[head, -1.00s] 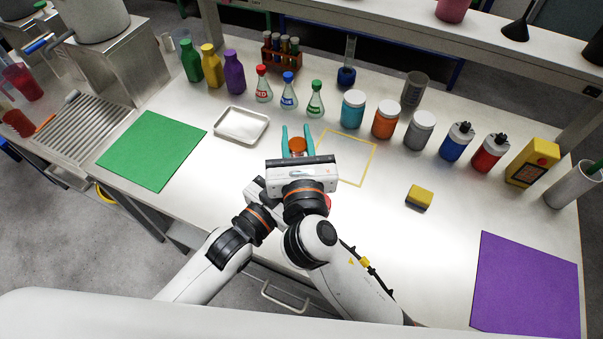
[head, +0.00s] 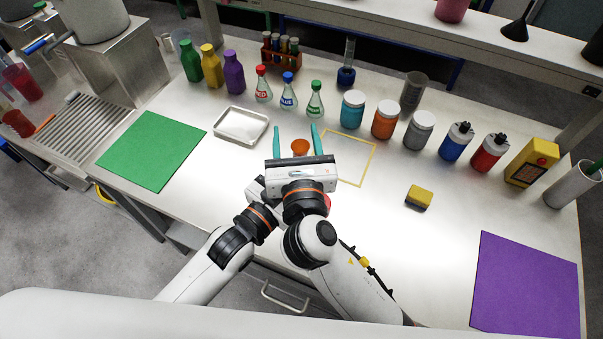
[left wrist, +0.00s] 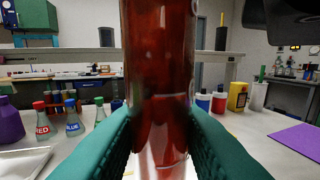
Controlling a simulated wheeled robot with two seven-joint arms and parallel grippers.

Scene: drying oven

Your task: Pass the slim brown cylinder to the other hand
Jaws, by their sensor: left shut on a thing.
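The slim brown cylinder (left wrist: 160,85) stands upright in front of the left wrist camera, glossy and reddish brown. My left gripper (left wrist: 162,138) is shut on it, one teal finger on each side. In the head view only the orange-brown top of the cylinder (head: 300,147) shows. It lies between the spread teal fingers of my right gripper (head: 297,141), with a visible gap on both sides. The right gripper hides the left gripper and the cylinder's lower part in the head view.
A metal tray (head: 241,126) lies left of the grippers, and a yellow outlined square (head: 368,164) is right of them. Flasks (head: 315,100) and jars (head: 385,120) line the back. A yellow sponge (head: 419,196) lies to the right.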

